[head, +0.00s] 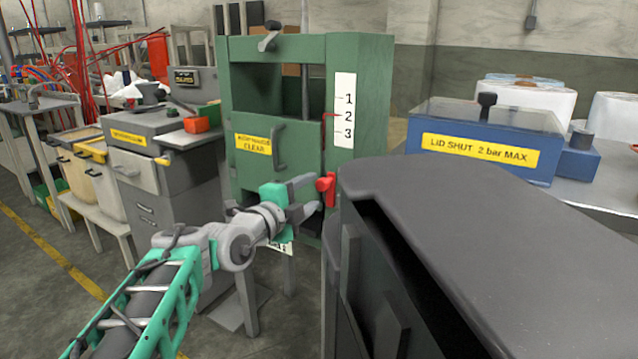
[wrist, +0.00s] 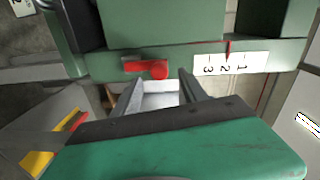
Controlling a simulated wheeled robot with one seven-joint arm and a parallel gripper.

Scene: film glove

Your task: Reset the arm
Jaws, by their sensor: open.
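My arm reaches from the lower left toward the green cabinet in the head view. My gripper (head: 312,195) is open at the cabinet's right post, close to a red handle (head: 326,188). In the wrist view my gripper (wrist: 160,78) has its two fingers apart, with nothing seen held between them. The red handle (wrist: 152,68) lies just beyond the fingertips, on the green post. I cannot tell whether a finger touches it.
The green cabinet (head: 245,182) has a 1-2-3 scale (head: 344,112) with a red pointer near 2. A large dark grey body (head: 500,230) fills the right foreground. A blue lidded box (head: 485,140) stands behind it. A grey drawer unit (head: 150,180) stands at left; floor is bare at lower left.

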